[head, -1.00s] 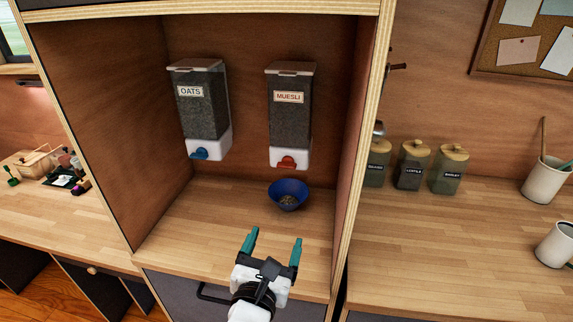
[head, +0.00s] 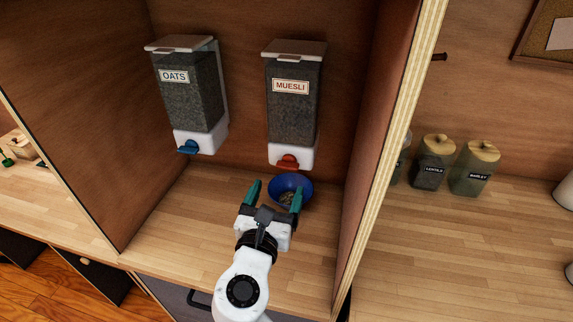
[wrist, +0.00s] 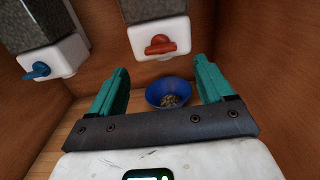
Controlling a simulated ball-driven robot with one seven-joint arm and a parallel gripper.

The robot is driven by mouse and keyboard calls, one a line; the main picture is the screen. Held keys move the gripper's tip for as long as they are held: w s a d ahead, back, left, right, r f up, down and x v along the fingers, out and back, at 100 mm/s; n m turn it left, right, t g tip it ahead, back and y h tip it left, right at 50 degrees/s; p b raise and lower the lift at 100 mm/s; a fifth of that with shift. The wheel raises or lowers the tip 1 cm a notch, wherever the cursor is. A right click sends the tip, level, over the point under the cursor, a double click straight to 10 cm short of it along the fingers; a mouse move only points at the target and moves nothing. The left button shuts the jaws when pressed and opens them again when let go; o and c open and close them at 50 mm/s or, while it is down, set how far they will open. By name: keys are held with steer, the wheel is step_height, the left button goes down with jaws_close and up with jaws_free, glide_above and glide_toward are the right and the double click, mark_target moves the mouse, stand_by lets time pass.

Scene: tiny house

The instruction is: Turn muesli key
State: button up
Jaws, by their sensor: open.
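The muesli dispenser (head: 292,120) hangs on the back wall of the wooden alcove. Its red key (head: 288,161) is at the bottom front of the white base and also shows in the wrist view (wrist: 160,45), lying roughly level. A blue bowl (head: 291,188) with some flakes in it stands below the dispenser, and it also shows in the wrist view (wrist: 170,93). My gripper (head: 275,194) is open and empty, with teal fingers apart, in front of the bowl and below the key. It touches neither key nor dispenser. The right finger hides part of the bowl in the head view.
The oats dispenser (head: 189,95) with a blue key (head: 188,147) hangs to the left. The alcove's right side panel (head: 385,150) is close to my gripper's right. Jars (head: 433,165) stand outside it. The alcove floor (head: 190,215) left of the bowl is clear.

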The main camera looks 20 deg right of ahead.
mark_target(286, 168)
steer(key=p+x, duration=0.1)
steer(key=x, duration=0.7)
steer(key=shift+c, duration=0.5)
steer(key=c, duration=0.9)
steer(key=shift+c, duration=0.2)
steer(key=shift+m, duration=0.4)
